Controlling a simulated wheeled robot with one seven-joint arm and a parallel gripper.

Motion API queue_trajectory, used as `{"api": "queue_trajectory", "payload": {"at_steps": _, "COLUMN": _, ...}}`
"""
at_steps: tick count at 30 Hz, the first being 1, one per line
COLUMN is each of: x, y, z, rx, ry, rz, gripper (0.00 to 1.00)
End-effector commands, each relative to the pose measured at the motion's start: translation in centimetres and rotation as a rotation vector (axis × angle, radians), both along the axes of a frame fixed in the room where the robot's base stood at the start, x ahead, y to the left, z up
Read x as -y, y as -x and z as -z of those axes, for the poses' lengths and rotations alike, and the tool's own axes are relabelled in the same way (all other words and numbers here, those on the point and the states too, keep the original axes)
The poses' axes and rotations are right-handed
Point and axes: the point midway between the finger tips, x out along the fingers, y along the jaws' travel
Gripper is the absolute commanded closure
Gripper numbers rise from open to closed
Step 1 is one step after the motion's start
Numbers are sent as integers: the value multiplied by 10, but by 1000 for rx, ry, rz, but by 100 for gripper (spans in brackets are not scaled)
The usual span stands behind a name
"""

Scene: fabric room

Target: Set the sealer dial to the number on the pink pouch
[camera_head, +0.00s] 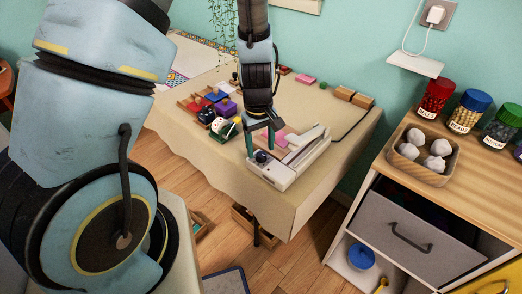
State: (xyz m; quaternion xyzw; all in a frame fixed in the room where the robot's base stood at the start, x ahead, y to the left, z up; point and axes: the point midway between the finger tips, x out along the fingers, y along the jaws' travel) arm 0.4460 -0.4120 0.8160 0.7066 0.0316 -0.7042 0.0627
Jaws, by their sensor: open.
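The sealer (292,163), a long pale device, lies near the front right part of the cloth-covered table. A small dark round knob (261,157), apparently its dial, sits on its near left end; its marks are too small to read. My gripper (260,146) points down just above that end, its two fingers apart, with the knob close below them. I cannot tell whether they touch it. A pink flat piece (279,138), possibly the pink pouch, lies behind the sealer, partly hidden by my gripper. No number on it is readable. Another pink item (305,79) lies farther back.
Colored boxes (212,102) and a small white and green object (229,129) stand left of my gripper on the table (330,112). A wooden cabinet (464,167) with jars and a bowl stands right.

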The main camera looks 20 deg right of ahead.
Motion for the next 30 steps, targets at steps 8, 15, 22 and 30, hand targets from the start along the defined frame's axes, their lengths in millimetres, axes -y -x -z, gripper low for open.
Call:
{"api": "queue_trajectory", "payload": {"at_steps": 8, "x": -1, "y": 0, "z": -55, "rx": 5, "ry": 3, "rz": 4, "gripper": 34}}
{"api": "queue_trajectory", "payload": {"at_steps": 15, "x": -3, "y": 1, "z": -83, "rx": 0, "ry": 1, "rz": 1, "gripper": 34}}
{"api": "queue_trajectory", "payload": {"at_steps": 22, "x": -4, "y": 1, "z": -88, "rx": 0, "ry": 0, "rz": 1, "gripper": 34}}
{"api": "queue_trajectory", "payload": {"at_steps": 30, "x": -4, "y": 1, "z": -88, "rx": 0, "ry": 0, "rz": 0, "gripper": 34}}
